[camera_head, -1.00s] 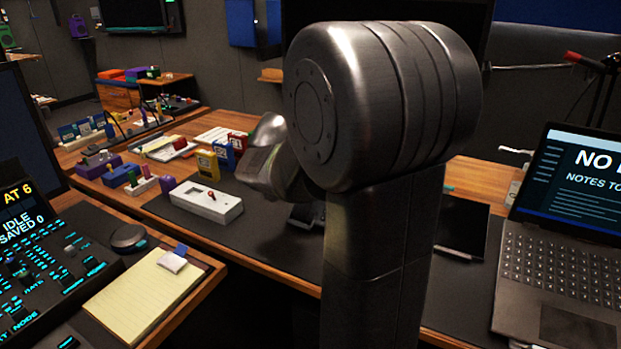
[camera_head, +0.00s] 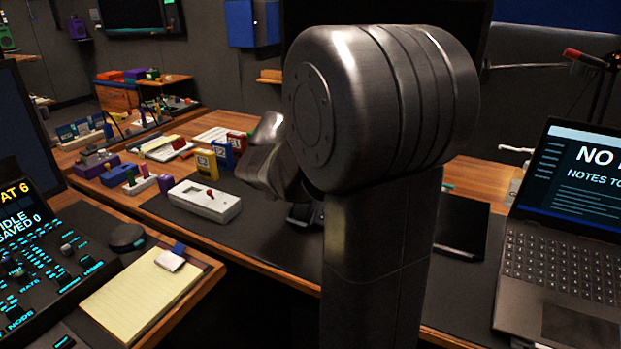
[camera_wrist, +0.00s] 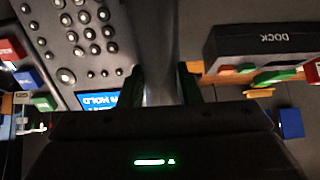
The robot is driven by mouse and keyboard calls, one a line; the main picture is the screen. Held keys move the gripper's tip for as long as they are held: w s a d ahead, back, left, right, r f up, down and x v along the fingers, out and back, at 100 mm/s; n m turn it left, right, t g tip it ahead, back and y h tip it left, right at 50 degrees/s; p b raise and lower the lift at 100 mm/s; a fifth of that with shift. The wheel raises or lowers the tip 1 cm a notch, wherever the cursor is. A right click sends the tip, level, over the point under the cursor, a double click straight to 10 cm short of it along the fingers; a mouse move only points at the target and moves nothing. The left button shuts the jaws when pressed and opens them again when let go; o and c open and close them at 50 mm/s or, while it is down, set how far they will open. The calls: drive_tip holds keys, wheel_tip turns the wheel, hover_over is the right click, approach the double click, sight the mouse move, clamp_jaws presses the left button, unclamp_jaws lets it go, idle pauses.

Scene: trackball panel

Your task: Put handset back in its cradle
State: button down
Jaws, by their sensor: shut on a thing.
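In the wrist view, the handset (camera_wrist: 153,40) is a dark grey bar running up the middle from between my fingers. My gripper (camera_wrist: 160,84) is shut on it. A grey desk phone (camera_wrist: 92,68) with round keys lies left of the handset, and its blue screen (camera_wrist: 97,99) reads HOLD. I cannot make out the cradle; the handset and fingers may cover it. I cannot tell whether the handset touches the phone. In the head view my arm hides my gripper, and only a dark piece (camera_head: 304,214) shows beside the arm, too unclear to name.
A black box marked DOCK (camera_wrist: 262,45) stands right of the handset in the wrist view. In the head view, a white box with a red lever (camera_head: 205,201) and several coloured blocks (camera_head: 222,152) stand left of my arm. A laptop (camera_head: 562,245) stands at right.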

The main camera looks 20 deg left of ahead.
drive_tip(key=c, duration=1)
unclamp_jaws()
drive_tip(key=shift+o, duration=0.2)
drive_tip(key=p+v, duration=0.2)
drive_tip(key=v, duration=1.2)
drive_tip(key=shift+p, duration=0.3)
drive_tip(key=shift+w+f, duration=0.1)
drive_tip(key=b+x, duration=0.2)
drive_tip(key=x, duration=1.2)
drive_tip(key=shift+b, duration=0.35)
